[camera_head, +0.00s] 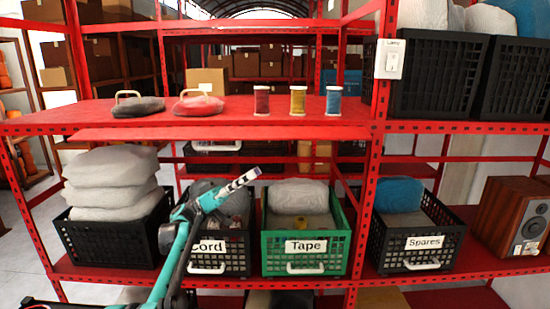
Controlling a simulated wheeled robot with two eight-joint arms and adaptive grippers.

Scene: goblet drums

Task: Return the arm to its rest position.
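My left arm (172,262), teal and black, comes in from the lower left and rises in front of the black crate labelled Cord (237,262). My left gripper (250,176) points up and to the right, in front of the gap below the upper shelf. It shows as a narrow grey and white shape seen edge-on, so I cannot tell whether its fingers are apart. No held thing shows at its tip. My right arm and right gripper are not in view.
The red shelf (60,121) holds a dark and a red handled item (198,106) and three spools (297,101). Below stand a crate of white sacks (110,240), the green Tape crate (340,245), the Spares crate (455,240) and a wooden speaker (510,215).

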